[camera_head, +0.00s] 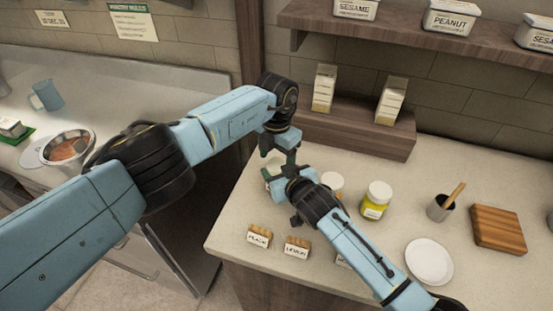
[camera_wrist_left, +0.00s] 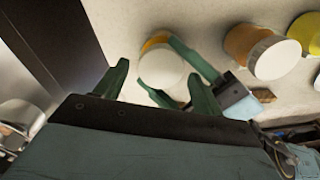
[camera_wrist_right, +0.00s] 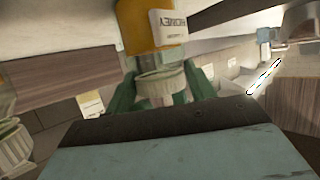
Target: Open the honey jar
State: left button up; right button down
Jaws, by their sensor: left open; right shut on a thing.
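The honey jar has an amber body and a pale round lid (camera_wrist_left: 160,67). In the right wrist view the amber jar (camera_wrist_right: 138,28) carries a white label. My right gripper (camera_wrist_right: 160,88) is shut on the jar from the side; exactly which part it grips is hard to tell. My left gripper (camera_wrist_left: 160,88) is open, with its fingers on either side of the lid in the left wrist view. It points down at the jar from above in the head view (camera_head: 281,160). Whether its fingers touch the lid cannot be told. The arms mostly hide the jar in the head view.
A white-lidded jar (camera_head: 333,182) and a yellow jar (camera_head: 376,202) stand close to the right. Small labelled blocks (camera_head: 258,236) lie near the front edge. A white plate (camera_head: 429,262), a cup with a wooden utensil (camera_head: 440,208) and a wooden board (camera_head: 498,229) are farther right.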

pick_arm(q)
notch_tip(320, 180, up, 3)
jog(key=shift+s+d+r, duration=0.1)
jog(key=shift+r, duration=0.05)
pick_arm(e)
jog(key=shift+s+d+f, duration=0.1)
jog(key=shift+s+f, duration=0.05)
jog(key=shift+f, duration=0.25)
jog(key=c, duration=0.8)
grip_release()
jog(key=o, duration=0.4)
jog(key=shift+r, duration=0.15)
jog(key=shift+c, duration=0.2)
jog(key=shift+r, duration=0.1)
